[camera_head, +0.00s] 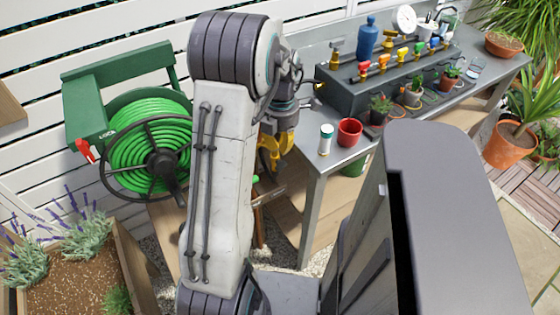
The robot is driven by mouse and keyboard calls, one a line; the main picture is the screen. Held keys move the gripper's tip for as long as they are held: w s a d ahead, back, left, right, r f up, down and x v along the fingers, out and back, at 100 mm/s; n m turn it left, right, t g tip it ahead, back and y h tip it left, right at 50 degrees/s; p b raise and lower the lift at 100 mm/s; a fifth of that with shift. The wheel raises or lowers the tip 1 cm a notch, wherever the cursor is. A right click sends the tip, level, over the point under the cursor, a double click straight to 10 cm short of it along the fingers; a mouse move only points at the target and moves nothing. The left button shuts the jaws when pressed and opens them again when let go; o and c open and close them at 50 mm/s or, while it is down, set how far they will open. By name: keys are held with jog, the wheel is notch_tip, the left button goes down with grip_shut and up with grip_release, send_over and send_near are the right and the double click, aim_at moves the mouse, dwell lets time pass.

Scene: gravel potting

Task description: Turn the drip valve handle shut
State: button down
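A row of small valves with coloured handles stands along a dark grey box on the bench. A larger brass-coloured valve (336,54) stands at the box's left end. I cannot tell which one is the drip valve, or whether any is open. My gripper (273,158), with yellow fingers, hangs downward left of the bench, apart from the valves. My arm partly hides it, and I cannot tell whether its fingers are open or shut.
A white-capped bottle (326,139) and a red pot (349,132) stand at the bench's near end. A blue bottle (367,38) and a round gauge (404,19) stand behind the valves. Small potted plants line the box's front. A green hose reel (150,140) is at left.

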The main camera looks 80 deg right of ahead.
aim_at(283, 166)
jog(key=shift+f+b, duration=0.3)
jog(key=shift+f, duration=3.05)
jog(key=shift+s+d+f+b, duration=0.25)
jog(key=shift+s+f+b, duration=0.05)
jog(key=shift+b, duration=0.4)
jog(key=shift+s+d+f+b, duration=0.15)
jog(key=shift+s+d+b, duration=0.25)
jog(key=shift+s+b, duration=0.15)
jog(key=shift+s+d, duration=0.1)
jog(key=shift+d, duration=0.05)
